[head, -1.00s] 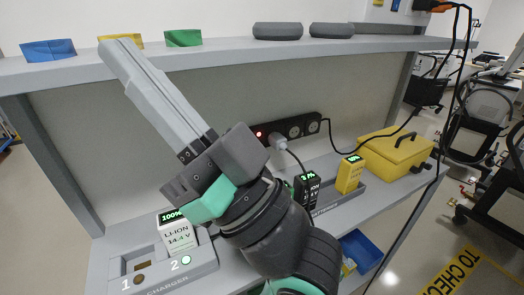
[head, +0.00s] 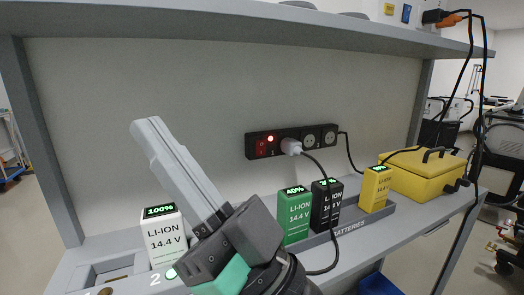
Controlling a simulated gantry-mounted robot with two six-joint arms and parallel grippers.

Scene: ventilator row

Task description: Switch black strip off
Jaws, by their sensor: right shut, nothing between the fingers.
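The black power strip (head: 297,141) is mounted on the back panel below the upper shelf. Its red rocker switch (head: 262,147) is at the left end, and a red light glows beside it. A white-grey plug (head: 291,147) sits in one socket with a black cable hanging down; other sockets are empty. My right gripper (head: 147,127) points up and left, its long grey fingers shut together and empty. Its tips appear in front of the back panel, left of the strip and apart from it. My left gripper is not in view.
A white battery (head: 163,238) stands in the charger at left. Green (head: 294,216), black (head: 326,205) and yellow (head: 375,190) batteries stand in a tray at right. A yellow case (head: 423,174) is beyond them. The upper shelf (head: 250,20) overhangs the strip.

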